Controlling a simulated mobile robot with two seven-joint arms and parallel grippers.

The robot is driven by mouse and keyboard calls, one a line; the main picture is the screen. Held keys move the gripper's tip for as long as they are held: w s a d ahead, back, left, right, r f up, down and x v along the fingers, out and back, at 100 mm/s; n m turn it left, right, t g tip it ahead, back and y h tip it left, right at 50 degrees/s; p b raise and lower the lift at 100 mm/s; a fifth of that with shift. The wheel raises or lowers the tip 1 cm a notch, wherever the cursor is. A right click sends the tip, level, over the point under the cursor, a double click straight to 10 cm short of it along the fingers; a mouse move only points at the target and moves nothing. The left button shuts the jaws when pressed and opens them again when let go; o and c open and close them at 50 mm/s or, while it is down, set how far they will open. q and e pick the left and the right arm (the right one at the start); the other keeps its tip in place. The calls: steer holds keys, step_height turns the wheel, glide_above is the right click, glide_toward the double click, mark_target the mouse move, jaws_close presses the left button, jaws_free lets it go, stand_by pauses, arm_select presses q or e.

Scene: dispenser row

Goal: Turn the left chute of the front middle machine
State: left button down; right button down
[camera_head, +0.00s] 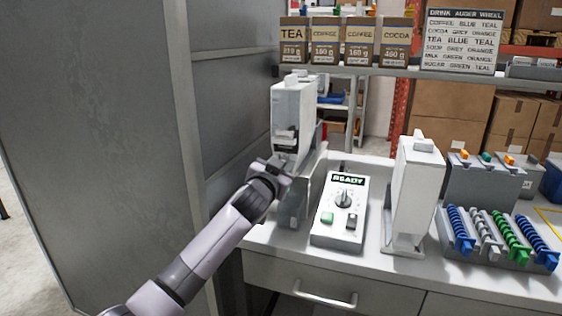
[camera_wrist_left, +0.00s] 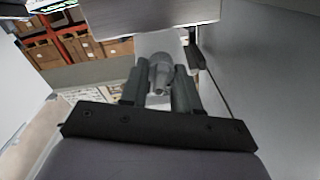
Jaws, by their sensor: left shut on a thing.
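A tall white dispenser machine (camera_head: 293,105) stands at the left end of the counter, by the grey cabinet wall. My left gripper (camera_head: 277,168) is at its lower front, below the dark opening. In the left wrist view, the two dark fingers (camera_wrist_left: 160,88) are shut on a small grey chute (camera_wrist_left: 160,72) under the white machine body (camera_wrist_left: 150,12). The gripper hides most of the chute in the head view. A second white machine (camera_head: 416,190) stands further right. My right gripper is in neither view.
A control box (camera_head: 341,210) with a READY display, knob and buttons lies between the two machines. Several coloured augers (camera_head: 497,235) sit in a grey rack at right. A shelf above holds ingredient boxes (camera_head: 342,42) and a sign (camera_head: 463,40). The grey cabinet (camera_head: 95,130) limits room at left.

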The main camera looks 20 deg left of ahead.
arm_select(q)
steer(key=m+p, duration=0.1)
steer(key=m, duration=0.3)
steer(key=shift+m+p, duration=0.3)
steer(key=m+p, duration=0.1)
steer(key=m, duration=0.4)
steer(key=shift+d+m+p, duration=0.1)
steer(key=shift+m+p, duration=0.2)
steer(key=m, duration=0.3)
steer(key=shift+f+m, duration=0.2)
steer(key=shift+m, duration=0.1)
steer(key=m, duration=0.5)
steer(key=shift+f+m, duration=0.1)
steer(key=shift+m, duration=0.3)
steer(key=c, duration=1.2)
jaws_free()
steer(key=shift+o, duration=0.2)
